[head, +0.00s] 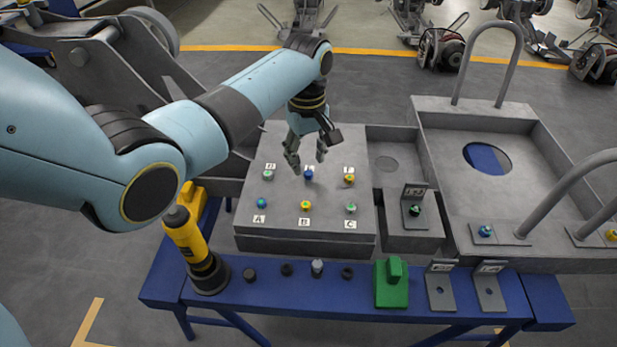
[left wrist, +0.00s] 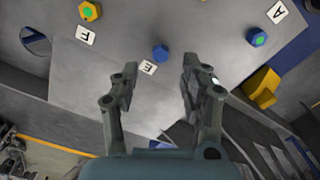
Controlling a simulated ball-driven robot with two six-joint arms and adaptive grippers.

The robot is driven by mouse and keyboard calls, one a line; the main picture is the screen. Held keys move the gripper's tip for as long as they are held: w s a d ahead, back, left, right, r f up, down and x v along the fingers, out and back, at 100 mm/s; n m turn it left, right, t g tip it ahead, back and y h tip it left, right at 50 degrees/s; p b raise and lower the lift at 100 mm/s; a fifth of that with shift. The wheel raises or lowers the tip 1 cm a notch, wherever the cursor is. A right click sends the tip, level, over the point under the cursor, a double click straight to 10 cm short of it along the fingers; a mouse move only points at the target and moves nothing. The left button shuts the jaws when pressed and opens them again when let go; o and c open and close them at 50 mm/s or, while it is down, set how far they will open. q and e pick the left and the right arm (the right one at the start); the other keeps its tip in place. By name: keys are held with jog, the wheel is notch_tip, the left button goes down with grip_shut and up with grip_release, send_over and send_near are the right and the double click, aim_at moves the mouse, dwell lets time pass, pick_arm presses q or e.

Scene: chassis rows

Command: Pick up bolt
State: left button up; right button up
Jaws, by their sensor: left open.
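Small coloured bolts stand in two rows on a grey block (head: 330,232) with letter labels. A blue bolt (head: 308,174) is in the middle of the back row; in the left wrist view it (left wrist: 160,53) stands by label E (left wrist: 148,67). My left gripper (head: 306,158) is open and empty, pointing down just above this blue bolt. In the left wrist view, my left gripper's fingertips (left wrist: 160,70) are spread, with the bolt beyond the gap between them. The back row also has a green bolt (head: 268,174) and an orange-yellow bolt (head: 349,178). My right gripper is not in view.
The front row has a blue bolt (head: 261,203), a yellow-orange bolt (head: 305,206) and a green bolt (head: 351,208). A yellow-black tool (head: 190,240) and a green block (head: 391,288) stand on the blue bench (head: 330,305). A grey handled tray (head: 450,180) lies to the right.

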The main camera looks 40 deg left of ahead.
aim_at(308, 171)
pick_arm(q)
notch_tip(308, 171, down, 3)
jog(key=shift+s+d+r+b, duration=0.1)
jog(key=shift+d+b, duration=0.05)
jog(key=shift+b, duration=0.15)
jog(key=shift+f, duration=0.3)
grip_shut()
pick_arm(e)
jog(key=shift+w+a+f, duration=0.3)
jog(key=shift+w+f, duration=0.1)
